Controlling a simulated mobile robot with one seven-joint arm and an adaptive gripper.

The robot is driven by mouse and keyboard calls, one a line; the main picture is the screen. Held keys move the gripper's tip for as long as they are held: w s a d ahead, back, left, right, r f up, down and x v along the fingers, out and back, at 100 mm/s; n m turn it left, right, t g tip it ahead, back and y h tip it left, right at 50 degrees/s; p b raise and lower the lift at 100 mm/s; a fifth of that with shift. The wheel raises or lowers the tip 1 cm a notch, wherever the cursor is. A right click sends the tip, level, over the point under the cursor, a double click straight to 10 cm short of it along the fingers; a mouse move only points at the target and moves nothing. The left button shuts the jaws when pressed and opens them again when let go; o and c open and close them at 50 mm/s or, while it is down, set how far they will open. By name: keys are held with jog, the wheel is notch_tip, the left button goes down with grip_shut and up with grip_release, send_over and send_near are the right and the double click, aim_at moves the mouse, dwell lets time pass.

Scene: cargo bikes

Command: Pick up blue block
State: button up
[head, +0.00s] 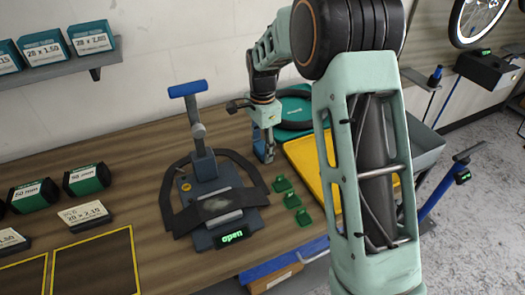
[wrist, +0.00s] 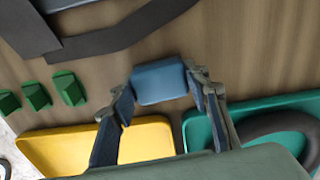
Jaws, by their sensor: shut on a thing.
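The blue block (wrist: 158,84) shows in the wrist view, between the two fingertips of my gripper (wrist: 163,92). The fingers are shut on its left and right sides. In the head view my gripper (head: 264,150) points down over the wooden bench, between the clamp fixture and the yellow tray. There the block is mostly hidden by the fingers and too small to make out clearly. I cannot tell whether it touches the bench or is just above it.
The yellow tray (head: 304,160) and a teal tray (head: 292,104) holding a black ring lie close to my gripper. Several small green pieces (head: 283,184) sit in front. The clamp fixture (head: 206,170) with a blue handle and black strap stands left. Boxes lie further left.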

jog(key=shift+r, duration=0.15)
jog(key=shift+c, duration=0.4)
jog(key=shift+r, duration=0.2)
notch_tip(320, 180, up, 2)
jog(key=shift+w+r, duration=0.1)
jog(key=s+d+r+b, duration=0.1)
jog(key=s+d+r, duration=0.3)
jog(key=s+r, duration=0.6)
jog(key=s, duration=0.3)
jog(key=shift+s, duration=0.25)
jog(key=shift+d, duration=0.1)
